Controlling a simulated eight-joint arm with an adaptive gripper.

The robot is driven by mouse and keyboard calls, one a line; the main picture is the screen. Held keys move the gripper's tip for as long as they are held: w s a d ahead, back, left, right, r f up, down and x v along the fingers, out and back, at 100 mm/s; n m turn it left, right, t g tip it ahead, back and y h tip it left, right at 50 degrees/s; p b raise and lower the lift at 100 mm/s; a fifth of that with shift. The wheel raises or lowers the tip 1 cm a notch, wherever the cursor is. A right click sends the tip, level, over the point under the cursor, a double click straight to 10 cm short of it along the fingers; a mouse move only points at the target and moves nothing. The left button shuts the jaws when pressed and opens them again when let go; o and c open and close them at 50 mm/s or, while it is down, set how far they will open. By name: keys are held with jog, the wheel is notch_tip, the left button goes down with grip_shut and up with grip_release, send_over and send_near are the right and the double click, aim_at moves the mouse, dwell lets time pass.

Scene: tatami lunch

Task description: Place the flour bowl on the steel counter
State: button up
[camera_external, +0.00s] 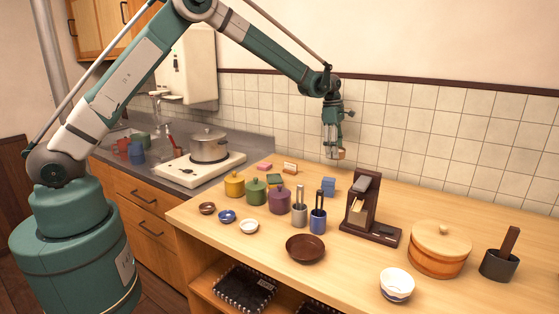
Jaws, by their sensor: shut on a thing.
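My gripper (334,154) hangs pointing down above the back of the wooden table, in front of the tiled wall. It is shut on a small orange-brown thing at its fingertips, too small to identify. The grey steel counter (262,146) is at the left, behind the table, well to the left of my gripper. No bowl is clearly marked as the flour bowl. A small white bowl (249,226) sits at the table's front left. A white bowl with a blue pattern (396,286) and a dark brown bowl (305,248) stand further right. My gripper is apart from all three.
A pot (209,147) stands on a white stove (181,173) on the counter. Coloured lidded jars (256,191), utensil holders (318,221), a dark wooden stand (362,211) and a lidded wooden tub (439,251) crowd the table. Bare wood (450,209) lies at the back right.

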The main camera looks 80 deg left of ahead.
jog(key=s+a+n+y, duration=0.1)
jog(key=s+a+n, duration=0.8)
jog(key=s+a, duration=3.6)
jog(key=shift+s+a+r+t+p, duration=0.2)
jog(key=shift+s+a+t+p, duration=0.1)
jog(key=shift+a+p, duration=0.15)
jog(key=shift+w, duration=0.1)
jog(key=shift+f, duration=3.15)
jog(key=shift+f, duration=0.1)
jog(key=shift+f, duration=1.8)
jog(key=shift+f+b, duration=0.15)
jog(key=shift+b, duration=0.2)
jog(key=o, duration=1)
